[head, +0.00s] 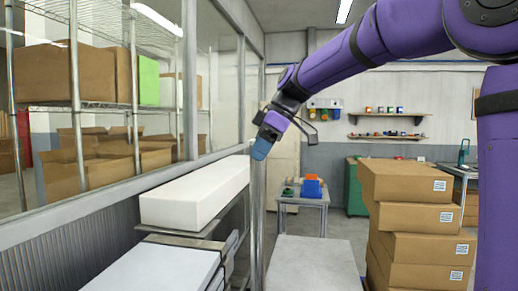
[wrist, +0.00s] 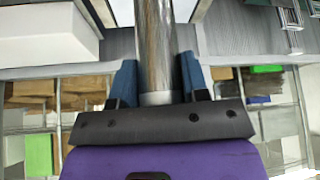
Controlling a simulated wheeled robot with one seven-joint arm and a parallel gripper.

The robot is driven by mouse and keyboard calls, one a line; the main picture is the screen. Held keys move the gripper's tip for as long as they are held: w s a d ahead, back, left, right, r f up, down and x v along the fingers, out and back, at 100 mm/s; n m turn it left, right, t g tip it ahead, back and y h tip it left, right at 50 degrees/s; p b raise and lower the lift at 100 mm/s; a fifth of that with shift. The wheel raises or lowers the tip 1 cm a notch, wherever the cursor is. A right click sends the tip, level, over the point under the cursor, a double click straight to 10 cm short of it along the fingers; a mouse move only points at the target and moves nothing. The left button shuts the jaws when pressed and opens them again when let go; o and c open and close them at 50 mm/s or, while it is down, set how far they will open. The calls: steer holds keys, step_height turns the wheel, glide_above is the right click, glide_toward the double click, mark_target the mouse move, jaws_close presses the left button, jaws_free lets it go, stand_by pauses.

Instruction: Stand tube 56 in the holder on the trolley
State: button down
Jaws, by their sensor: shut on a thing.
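A small metal table or trolley (head: 324,204) stands beyond, with blue and orange things on top. I cannot make out a holder.
A long white block (head: 195,193) lies on a bench at left, close to the tube. A pale grey flat top (head: 315,265) is just right of the tube. Stacked cardboard boxes (head: 412,218) stand at right. A glazed partition (head: 120,190) runs along the left.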

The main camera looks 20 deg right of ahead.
steer(key=shift+f, duration=0.2)
steer(key=c, duration=0.9)
jaws_free()
steer(key=v, duration=1.1)
steer(key=shift+s, duration=0.15)
steer(key=s+f+m+t+h, duration=0.1)
steer(key=s+f+m+h, duration=0.2)
steer(key=s+f+m, duration=0.4)
steer(key=s+d+f+m+t+h, duration=0.1)
steer(key=s+f+m, duration=0.6)
steer(key=s+f, duration=0.8)
steer(key=s+t+h, duration=0.1)
steer(key=s, duration=0.3)
steer(key=shift+d+t+h, duration=0.2)
steer(key=shift+t+h, duration=0.1)
steer(key=shift+h, duration=0.1)
